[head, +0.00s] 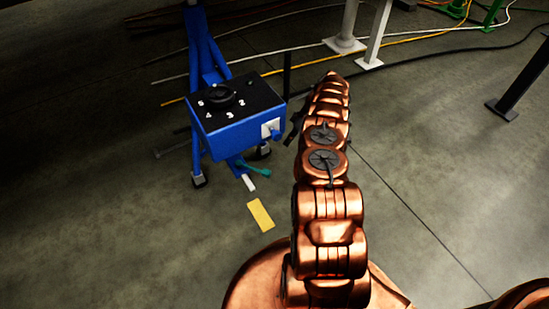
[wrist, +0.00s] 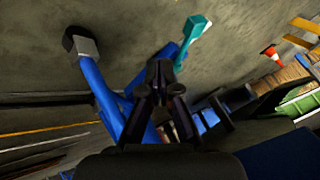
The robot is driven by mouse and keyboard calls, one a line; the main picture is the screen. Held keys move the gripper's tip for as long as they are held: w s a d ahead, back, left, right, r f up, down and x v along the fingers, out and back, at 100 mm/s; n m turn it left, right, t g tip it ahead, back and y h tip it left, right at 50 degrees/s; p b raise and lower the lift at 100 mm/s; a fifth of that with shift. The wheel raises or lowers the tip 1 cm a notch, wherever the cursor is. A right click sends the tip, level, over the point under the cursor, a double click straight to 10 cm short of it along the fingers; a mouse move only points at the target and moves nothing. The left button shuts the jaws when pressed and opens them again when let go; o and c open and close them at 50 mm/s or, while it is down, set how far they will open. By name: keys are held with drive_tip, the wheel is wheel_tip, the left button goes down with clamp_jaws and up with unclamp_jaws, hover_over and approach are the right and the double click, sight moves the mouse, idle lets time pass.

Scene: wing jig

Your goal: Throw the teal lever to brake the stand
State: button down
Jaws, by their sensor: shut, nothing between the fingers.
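The teal lever (head: 254,170) sticks out low on the blue stand (head: 196,45), below its box, in the head view. In the wrist view the lever (wrist: 193,40) runs up and right to a square teal end, just right of my fingertips. My gripper (wrist: 160,70) is shut and empty, with its dark fingers pointing toward the stand's blue legs (wrist: 96,85). A gap shows between the fingertips and the lever's end; whether its shaft touches a finger I cannot tell. In the head view my arm hides most of the gripper.
The blue box (head: 232,136) has a black numbered top with a dial (head: 222,96). A yellow floor mark (head: 260,214) lies in front of the stand. Cables (head: 300,47) cross the floor behind. An orange cone (wrist: 270,54) and pallets stand right in the wrist view.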

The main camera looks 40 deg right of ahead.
drive_tip(key=s+a+f+b, duration=0.1)
drive_tip(key=a+f+b, duration=0.2)
drive_tip(key=a+f, duration=0.4)
drive_tip(key=shift+s+a+f, duration=0.2)
drive_tip(key=shift+a+f, duration=0.2)
drive_tip(key=shift+a, duration=0.75)
drive_tip(key=shift+s+a, duration=0.2)
